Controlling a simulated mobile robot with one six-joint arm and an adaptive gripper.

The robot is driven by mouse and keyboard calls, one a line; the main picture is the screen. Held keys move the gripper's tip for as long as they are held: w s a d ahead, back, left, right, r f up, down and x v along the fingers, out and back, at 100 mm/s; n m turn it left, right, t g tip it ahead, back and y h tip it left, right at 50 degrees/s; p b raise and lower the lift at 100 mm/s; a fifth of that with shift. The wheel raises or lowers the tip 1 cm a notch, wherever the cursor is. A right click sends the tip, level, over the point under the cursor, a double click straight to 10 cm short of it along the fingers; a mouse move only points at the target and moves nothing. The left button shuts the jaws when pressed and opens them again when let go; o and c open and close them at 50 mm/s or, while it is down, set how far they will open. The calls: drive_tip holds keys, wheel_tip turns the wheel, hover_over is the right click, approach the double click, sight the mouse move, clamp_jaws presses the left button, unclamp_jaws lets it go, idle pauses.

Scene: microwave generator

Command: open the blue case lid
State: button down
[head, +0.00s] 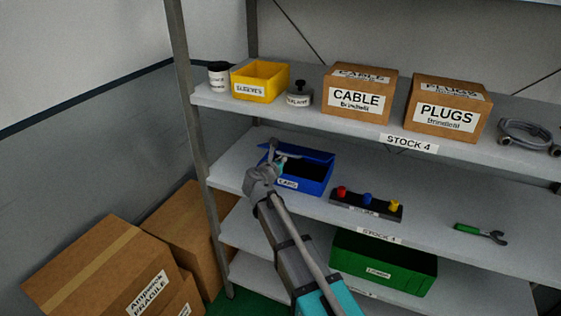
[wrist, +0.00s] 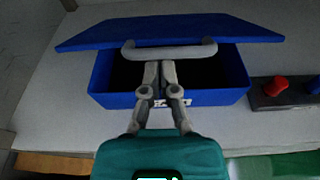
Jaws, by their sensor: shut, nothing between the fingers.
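The blue case (head: 313,187) stands on the middle shelf with a white label on its front. It also shows in the wrist view (wrist: 220,96). Its blue lid (wrist: 170,30) is partly raised, tilted up from the front, and the dark inside shows beneath it. A grey bar handle (wrist: 168,50) runs along the lid's front edge. My gripper (wrist: 160,66) is shut and empty. Its fingertips are at the case's opening, just below the handle; I cannot tell whether they touch it. In the head view my gripper (head: 275,165) partly covers the left side of the case.
A dark block with red, blue and yellow knobs (head: 366,204) stands right of the case. A green wrench (head: 481,234) lies farther right. The upper shelf (head: 320,119) holds boxes and containers above. A shelf post (head: 193,130) stands at the left. A green bin (head: 385,265) is below.

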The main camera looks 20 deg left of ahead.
drive_tip(key=shift+w+r+p, duration=0.2)
drive_tip(key=shift+r+p, duration=0.25)
drive_tip(key=shift+r, duration=0.15)
drive_tip(key=shift+w+r+p, duration=0.2)
drive_tip(key=shift+r+p, duration=0.25)
drive_tip(key=shift+r, duration=0.1)
drive_tip(key=shift+f, duration=0.1)
drive_tip(key=p+v, duration=0.1)
drive_tip(key=v, duration=1)
drive_tip(key=shift+s+f+p, duration=0.3)
drive_tip(key=shift+s, duration=0.1)
drive_tip(key=shift+f, duration=0.1)
